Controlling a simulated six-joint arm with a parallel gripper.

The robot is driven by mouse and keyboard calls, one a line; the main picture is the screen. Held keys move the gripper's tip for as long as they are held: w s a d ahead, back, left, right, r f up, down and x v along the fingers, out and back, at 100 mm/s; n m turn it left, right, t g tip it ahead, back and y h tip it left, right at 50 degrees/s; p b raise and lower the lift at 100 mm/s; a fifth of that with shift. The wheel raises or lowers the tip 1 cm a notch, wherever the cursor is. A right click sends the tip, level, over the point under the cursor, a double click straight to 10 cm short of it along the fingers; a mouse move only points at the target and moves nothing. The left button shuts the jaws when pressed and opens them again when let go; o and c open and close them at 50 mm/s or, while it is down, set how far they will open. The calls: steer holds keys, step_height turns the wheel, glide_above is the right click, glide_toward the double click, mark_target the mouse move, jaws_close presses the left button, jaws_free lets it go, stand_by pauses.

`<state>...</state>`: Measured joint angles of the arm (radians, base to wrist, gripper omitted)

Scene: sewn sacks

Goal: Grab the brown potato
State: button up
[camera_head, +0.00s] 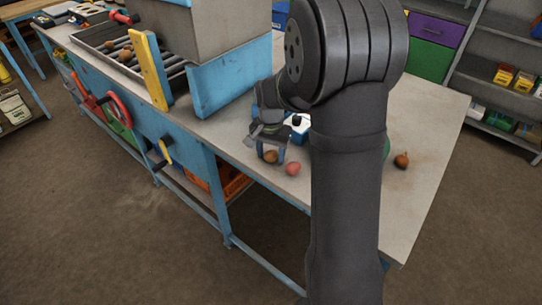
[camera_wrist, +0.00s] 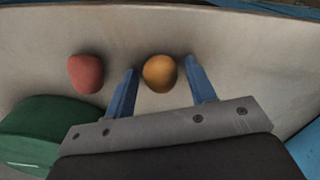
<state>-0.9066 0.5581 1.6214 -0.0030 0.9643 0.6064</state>
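The brown potato (camera_wrist: 159,73) lies on the table between the two blue fingers of my gripper (camera_wrist: 160,88) in the wrist view. Gaps show on both sides of it, so the fingers are open around it and I see no contact. In the head view the brown potato (camera_head: 270,156) is at the table's front edge, between the fingertips of my gripper (camera_head: 269,160). A reddish potato (camera_wrist: 86,73) lies just left of the left finger in the wrist view; it also shows in the head view (camera_head: 292,168).
A brown onion-like item (camera_head: 401,161) lies right of my arm on the table (camera_head: 430,115). A green rounded object (camera_wrist: 40,128) is at lower left in the wrist view. A blue and grey machine (camera_head: 225,85) with rollers stands behind left of my gripper. The table edge is close.

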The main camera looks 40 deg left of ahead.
steer(key=c, duration=0.8)
steer(key=shift+o, duration=0.2)
steer(key=shift+r, duration=0.15)
